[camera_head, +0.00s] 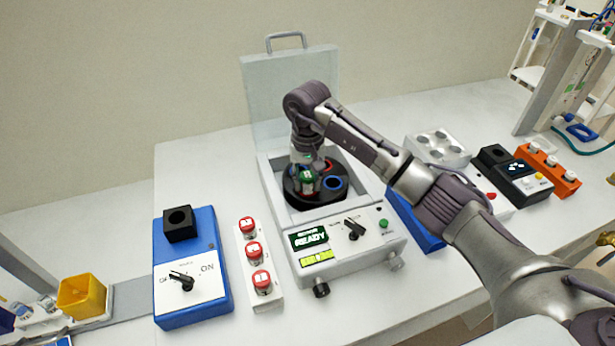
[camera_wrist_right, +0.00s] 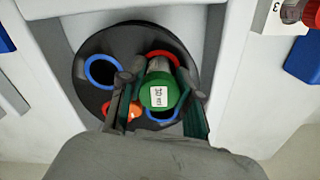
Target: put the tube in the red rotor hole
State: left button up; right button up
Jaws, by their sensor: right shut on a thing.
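The tube has a green cap (camera_wrist_right: 158,92) with a small white label and a clear body pointing away from the wrist camera. The cap also shows in the head view (camera_head: 307,182). My right gripper (camera_wrist_right: 160,84) is shut on the tube, one finger on each side, over the dark rotor (camera_wrist_right: 92,42). The red rotor hole (camera_wrist_right: 168,54) is a red ring just beyond the tube, whose far end overlaps it in the wrist view. I cannot tell whether the tube's lower end is inside it. My left gripper is not in view.
Blue-ringed holes (camera_wrist_right: 101,71) and an orange part (camera_wrist_right: 134,111) share the rotor. The centrifuge (camera_head: 345,246) has its lid (camera_head: 262,90) raised behind and its display reads READY. A blue device (camera_head: 165,291) and red-capped vials (camera_head: 255,250) stand to the left.

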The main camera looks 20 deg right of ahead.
jog(key=shift+f, duration=0.3)
jog(key=shift+f+b, duration=0.25)
jog(key=shift+b, duration=0.15)
jog(key=shift+s+f+b, duration=0.3)
jog(key=shift+f+b, duration=0.05)
jog(key=shift+f, duration=0.05)
jog(key=o, duration=0.9)
jog(key=shift+f, duration=0.1)
jog(key=shift+o, duration=0.5)
jog(key=shift+w+f, duration=0.15)
jog(key=shift+w, duration=0.05)
jog(key=shift+r, duration=0.3)
